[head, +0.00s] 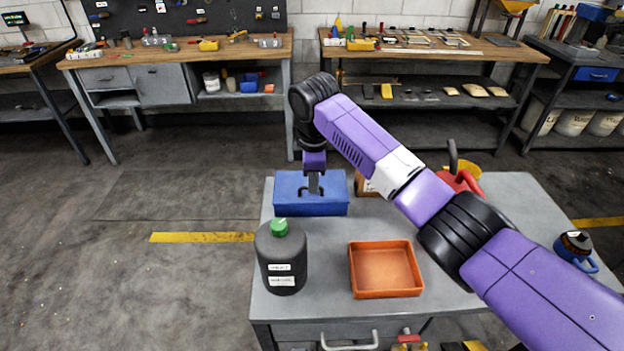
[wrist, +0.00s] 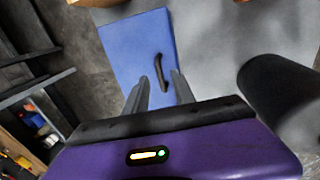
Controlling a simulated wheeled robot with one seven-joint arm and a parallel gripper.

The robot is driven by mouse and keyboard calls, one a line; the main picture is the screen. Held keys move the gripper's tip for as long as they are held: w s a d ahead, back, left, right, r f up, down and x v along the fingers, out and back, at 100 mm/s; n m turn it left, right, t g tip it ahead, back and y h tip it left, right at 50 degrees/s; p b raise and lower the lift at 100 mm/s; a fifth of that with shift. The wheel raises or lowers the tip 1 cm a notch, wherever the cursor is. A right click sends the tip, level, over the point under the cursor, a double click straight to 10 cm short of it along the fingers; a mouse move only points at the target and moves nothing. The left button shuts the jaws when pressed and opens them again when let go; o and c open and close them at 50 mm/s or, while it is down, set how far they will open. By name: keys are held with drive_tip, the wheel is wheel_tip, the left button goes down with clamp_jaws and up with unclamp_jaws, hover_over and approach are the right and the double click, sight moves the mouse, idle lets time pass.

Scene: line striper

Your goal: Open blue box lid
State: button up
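The blue box (head: 312,208) stands at the back left of the grey workbench, and its lid looks closed. In the wrist view the blue lid (wrist: 125,45) carries a dark curved handle (wrist: 160,72). My gripper (head: 314,188) points down over the lid. In the wrist view the two fingers of my gripper (wrist: 161,85) are apart, with the handle just ahead of and between their tips. I cannot tell whether the fingertips reach down to the handle. My gripper hides part of the lid in the head view.
A black bottle with a green cap (head: 281,262) stands in front of the box. An orange tray (head: 385,268) lies to its right. A red can (head: 460,182) and a small brown box (head: 366,186) are behind my arm. The grey benchtop (head: 328,245) is clear between bottle and tray.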

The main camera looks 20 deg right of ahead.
drive_tip(key=shift+w+d+f, duration=0.1)
drive_tip(key=shift+f, duration=0.65)
clamp_jaws()
idle(0.9)
